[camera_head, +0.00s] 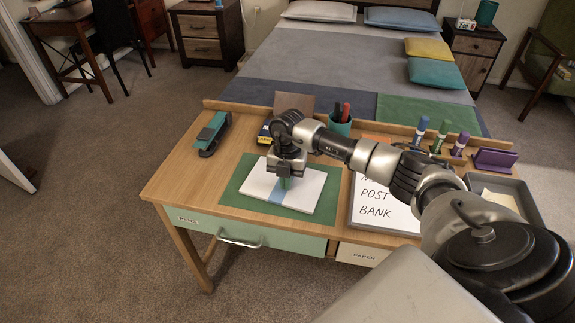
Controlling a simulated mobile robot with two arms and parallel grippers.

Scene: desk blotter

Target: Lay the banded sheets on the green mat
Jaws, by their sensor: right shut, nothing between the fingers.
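The banded sheets (306,190) are a white stack with a pale blue band around the middle. They lie flat on the green mat (325,208), which shows as a green border around them on the desk top. My right gripper (286,181) points down over the band, its fingers shut with nothing between them. The fingertips are very close to the stack; I cannot tell if they touch it. My right arm reaches in from the right and covers part of the desk behind the stack. My left gripper is not in view.
A teal stapler (213,131) stands at the desk's left. A pen cup (340,124) is behind my arm. A lettered white board (376,207) lies right of the mat. Markers (441,137), a purple holder (495,160) and a grey tray (514,194) are at the right. The desk's left front is clear.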

